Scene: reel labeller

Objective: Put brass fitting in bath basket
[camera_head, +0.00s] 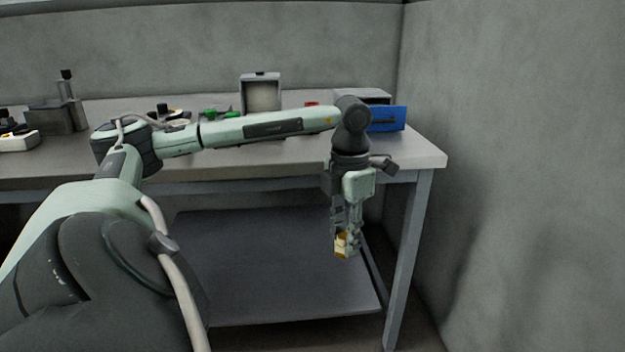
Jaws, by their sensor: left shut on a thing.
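My left arm comes in from the left and reaches across in front of the bench. My left gripper (346,240) points down and is shut on a small brass-coloured piece, the brass fitting (341,251). The gripper holds it in front of the bench's right part, below the top's front edge, with the lower shelf behind it in the picture. The fingers cover part of the fitting. I cannot make out a bath basket for certain. My right gripper is not in view.
The grey bench top (425,158) carries an open-fronted grey box (262,93), a blue-fronted unit (388,119) at the right end, small green parts (212,114) and a dark device (58,115) at left. The lower shelf (270,265) looks bare. A wall stands at right.

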